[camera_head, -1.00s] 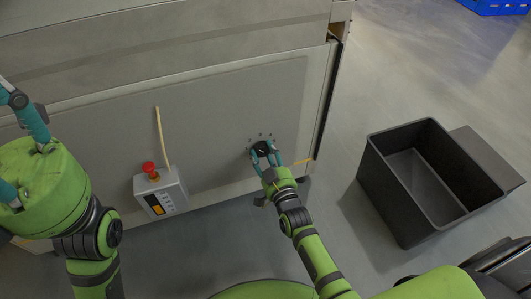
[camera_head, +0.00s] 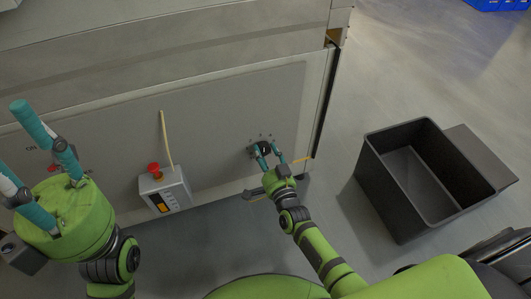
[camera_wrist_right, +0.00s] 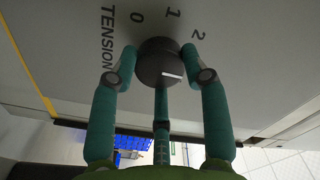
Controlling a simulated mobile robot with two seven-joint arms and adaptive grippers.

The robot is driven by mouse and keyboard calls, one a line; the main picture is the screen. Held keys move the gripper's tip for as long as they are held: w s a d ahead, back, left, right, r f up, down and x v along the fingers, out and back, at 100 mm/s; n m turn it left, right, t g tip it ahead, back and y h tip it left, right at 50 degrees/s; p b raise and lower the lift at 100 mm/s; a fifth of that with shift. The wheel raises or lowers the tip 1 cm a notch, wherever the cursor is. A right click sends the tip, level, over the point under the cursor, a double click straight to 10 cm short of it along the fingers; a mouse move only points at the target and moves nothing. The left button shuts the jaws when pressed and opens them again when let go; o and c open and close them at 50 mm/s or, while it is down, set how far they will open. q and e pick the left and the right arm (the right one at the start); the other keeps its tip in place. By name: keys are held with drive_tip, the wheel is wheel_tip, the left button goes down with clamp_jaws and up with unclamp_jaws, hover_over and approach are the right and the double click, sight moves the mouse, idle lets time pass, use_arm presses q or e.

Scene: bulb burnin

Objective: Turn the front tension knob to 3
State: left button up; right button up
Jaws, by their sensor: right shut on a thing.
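The black tension knob (camera_wrist_right: 158,58) sits on the grey panel, with TENSION (camera_wrist_right: 107,38) and the numbers 0, 1 and 2 (camera_wrist_right: 198,34) printed around it. Its white line (camera_wrist_right: 173,74) points to the right in the right wrist view. No 3 shows there; a finger covers part of the panel to the right. My right gripper (camera_wrist_right: 163,68) is shut on the knob, one finger on each side. In the head view the knob (camera_head: 263,147) is partly behind my right gripper (camera_head: 267,154). My left gripper (camera_head: 32,140) is raised at the left, fingers apart and empty.
A grey control box (camera_head: 166,189) with a red button (camera_head: 154,168) stands against the panel, left of the knob. A dark open bin (camera_head: 376,184) is on the floor at the right. A blue crate (camera_head: 495,5) is at the far right.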

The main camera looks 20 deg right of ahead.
drive_tip(key=shift+w+d+r+m, duration=0.2)
drive_tip(key=shift+d+r+m, duration=0.1)
drive_tip(key=shift+r+m, duration=0.15)
drive_tip(key=o, duration=1.1)
drive_tip(key=shift+f, duration=0.1)
drive_tip(key=shift+s, duration=0.1)
drive_tip(key=shift+s+a+f, duration=0.1)
drive_tip(key=shift+f, duration=0.05)
drive_tip(key=shift+s, duration=0.3)
drive_tip(key=s, duration=1.1)
drive_tip(key=shift+s+d, duration=0.1)
drive_tip(key=shift+d, duration=0.15)
